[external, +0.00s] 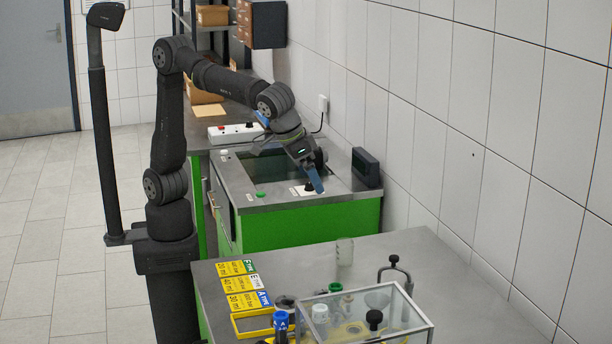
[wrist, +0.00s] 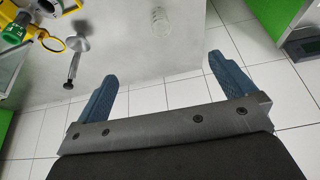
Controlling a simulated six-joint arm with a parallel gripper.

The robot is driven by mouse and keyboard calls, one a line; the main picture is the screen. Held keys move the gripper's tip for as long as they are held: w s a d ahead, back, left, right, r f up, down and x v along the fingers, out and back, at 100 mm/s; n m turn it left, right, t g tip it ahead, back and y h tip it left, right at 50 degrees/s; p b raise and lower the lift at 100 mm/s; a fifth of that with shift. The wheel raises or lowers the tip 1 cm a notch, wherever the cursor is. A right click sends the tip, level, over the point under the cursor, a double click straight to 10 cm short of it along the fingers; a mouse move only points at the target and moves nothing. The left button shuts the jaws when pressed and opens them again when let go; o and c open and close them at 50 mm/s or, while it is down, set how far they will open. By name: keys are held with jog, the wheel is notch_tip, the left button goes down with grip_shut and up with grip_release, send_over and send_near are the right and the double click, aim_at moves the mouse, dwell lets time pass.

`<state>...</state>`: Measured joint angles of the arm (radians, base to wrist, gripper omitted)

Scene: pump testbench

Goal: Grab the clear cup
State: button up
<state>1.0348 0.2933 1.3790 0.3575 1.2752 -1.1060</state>
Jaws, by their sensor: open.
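The clear cup (external: 345,251) stands on the grey bench top near its back edge in the external view. In the wrist view the clear cup (wrist: 159,20) shows near the top middle, on the grey bench surface and beyond the fingertips. My gripper (external: 316,187) is over the green test unit, behind and left of the cup in the external view. In the wrist view my gripper (wrist: 160,72) has its two blue fingers spread wide apart, with nothing between them. The cup is apart from the fingers.
A clear box (external: 385,318) with fittings, a black-handled metal part (external: 395,272) and yellow cards (external: 243,283) occupy the bench front. The green unit (external: 305,225) stands behind. A tiled wall (external: 480,120) bounds the right. Bench space around the cup is mostly clear.

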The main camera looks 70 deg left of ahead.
jog(key=c, duration=0.7)
jog(key=m+g+h, duration=0.3)
jog(key=m, duration=1.1)
send_over(349, 265)
jog(key=s+a, duration=0.1)
jog(key=a, duration=0.2)
jog(key=f, duration=1.7)
jog(key=shift+s+a+f, duration=0.15)
jog(key=shift+s+a, duration=0.05)
jog(key=shift+x, duration=2.85)
